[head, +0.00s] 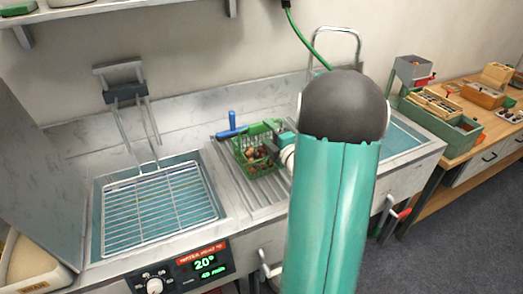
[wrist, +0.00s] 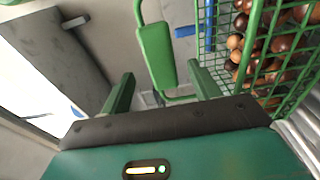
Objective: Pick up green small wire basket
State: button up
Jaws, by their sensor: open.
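The green small wire basket (head: 256,151) stands on the ridged metal drainboard between two water basins in the head view. It holds several brown chestnuts (head: 258,155). In the wrist view the basket's wire wall (wrist: 252,50) fills the upper right, with chestnuts (wrist: 285,45) behind the mesh. A green handle with a flat grip (wrist: 157,55) stands out beside it. My gripper (wrist: 160,85) is open, its two fingers apart, and the handle's grip shows between and beyond them. I cannot tell whether the fingers touch it. In the head view my arm partly hides the gripper.
A wire rack (head: 160,208) lies over the left basin, with a metal frame behind it. A heater panel (head: 180,272) reads 20°. A wooden bench (head: 470,125) with boxes stands at right. My arm hides part of the counter.

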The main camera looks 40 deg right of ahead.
aim_at(263, 128)
jog(key=w, duration=0.2)
jog(key=w+d, duration=0.1)
jog(key=w, duration=0.2)
grip_shut()
